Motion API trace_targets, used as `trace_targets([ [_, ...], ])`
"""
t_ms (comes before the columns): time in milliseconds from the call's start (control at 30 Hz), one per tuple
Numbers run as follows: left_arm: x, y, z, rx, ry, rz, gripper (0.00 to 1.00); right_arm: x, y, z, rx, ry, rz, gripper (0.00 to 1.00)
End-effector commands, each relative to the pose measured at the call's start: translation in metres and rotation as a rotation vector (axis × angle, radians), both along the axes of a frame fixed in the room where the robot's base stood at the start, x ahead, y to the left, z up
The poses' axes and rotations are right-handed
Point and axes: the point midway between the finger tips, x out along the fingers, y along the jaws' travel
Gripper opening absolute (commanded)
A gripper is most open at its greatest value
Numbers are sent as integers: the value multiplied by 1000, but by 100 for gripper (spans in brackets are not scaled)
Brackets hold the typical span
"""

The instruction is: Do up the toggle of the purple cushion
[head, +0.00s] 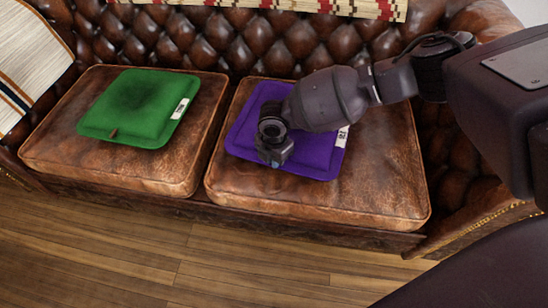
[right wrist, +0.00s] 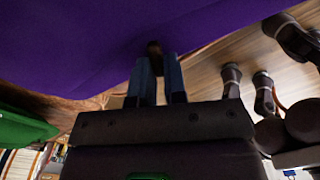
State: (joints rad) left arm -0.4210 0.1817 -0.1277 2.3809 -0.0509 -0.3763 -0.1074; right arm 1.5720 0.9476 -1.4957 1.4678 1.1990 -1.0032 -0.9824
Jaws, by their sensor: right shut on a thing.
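The purple cushion (head: 312,156) lies flat on the right seat of the leather sofa, with a white label at its right edge. It fills the top of the right wrist view (right wrist: 80,40). My right gripper (head: 275,162) is at the cushion's front edge. In the right wrist view its two blue-grey fingers (right wrist: 157,62) are shut on a small dark brown toggle (right wrist: 154,47) against the purple cloth. My wrist hides the toggle in the head view. Whether a loop is around the toggle cannot be told. My left gripper is not in view.
A green cushion (head: 140,103) with a small brown toggle (head: 113,132) lies on the left seat. A tufted backrest (head: 200,40) rises behind. A striped throw (head: 30,62) hangs at the left. The wooden floor (head: 200,260) in front is clear.

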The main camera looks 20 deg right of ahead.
Motion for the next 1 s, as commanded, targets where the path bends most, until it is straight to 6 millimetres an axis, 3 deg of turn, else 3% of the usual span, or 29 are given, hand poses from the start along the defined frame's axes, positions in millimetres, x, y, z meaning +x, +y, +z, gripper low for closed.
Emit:
trace_targets([
  [533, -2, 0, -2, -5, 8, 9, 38, -5, -2, -1, 1, 3, 349, 0],
  [967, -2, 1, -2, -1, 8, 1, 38, -5, -2, -1, 1, 3, 389, 0],
  [1000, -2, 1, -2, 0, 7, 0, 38, -5, -2, -1, 1, 3, 389, 17],
])
